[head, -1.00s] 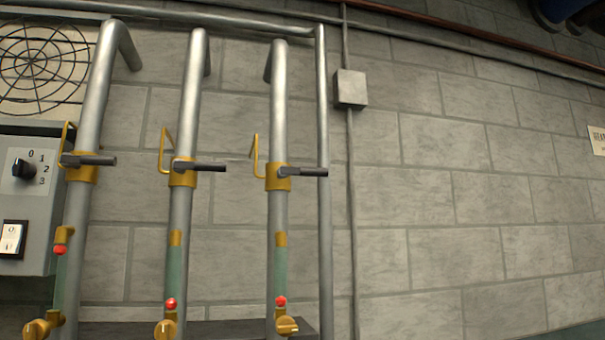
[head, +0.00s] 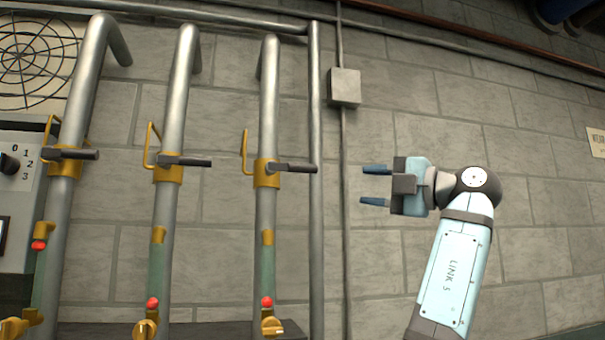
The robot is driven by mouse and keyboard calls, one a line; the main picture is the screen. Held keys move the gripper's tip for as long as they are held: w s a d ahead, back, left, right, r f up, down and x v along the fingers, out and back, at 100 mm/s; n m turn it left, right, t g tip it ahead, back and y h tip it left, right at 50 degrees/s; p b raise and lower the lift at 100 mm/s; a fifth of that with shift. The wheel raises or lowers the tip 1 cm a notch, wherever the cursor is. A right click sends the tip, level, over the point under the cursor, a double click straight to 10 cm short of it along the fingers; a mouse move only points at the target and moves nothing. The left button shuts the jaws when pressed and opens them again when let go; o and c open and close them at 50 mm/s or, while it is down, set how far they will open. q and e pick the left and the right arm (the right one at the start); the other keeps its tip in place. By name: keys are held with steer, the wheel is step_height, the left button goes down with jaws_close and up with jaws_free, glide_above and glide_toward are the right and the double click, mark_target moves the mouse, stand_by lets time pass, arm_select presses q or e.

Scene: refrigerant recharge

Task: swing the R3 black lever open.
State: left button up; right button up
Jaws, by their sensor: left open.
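Three black levers stick out to the right, crosswise to their upright pipes: a left lever (head: 78,154), a middle lever (head: 192,162) and a right lever (head: 295,168). Each sits on a brass valve body with a brass loop at its left. No R3 label is readable, so I cannot tell by marking which lever is R3. My left gripper (head: 366,186) is open and empty, its two blue fingers pointing left. It is to the right of the right lever's tip and apart from it. My right gripper is not in view.
A thin upright pipe (head: 316,220) stands at the right lever's tip. A conduit with a grey box (head: 344,87) runs between that pipe and my gripper. A grey control box (head: 15,190) is at the left.

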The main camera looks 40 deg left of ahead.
mark_target(308, 169)
arm_select(q)
steer(key=s+a+r+p, duration=0.1)
steer(key=a, duration=0.3)
steer(key=s+a+r+n+p, duration=0.1)
steer(key=a+r, duration=0.1)
steer(key=a, duration=0.2)
steer(key=s+a+r+n+g+p, duration=0.1)
steer(key=a, duration=0.4)
steer(key=shift+s+a+r, duration=0.1)
steer(key=shift+s+r, duration=0.05)
steer(key=shift+r, duration=0.05)
jaws_close()
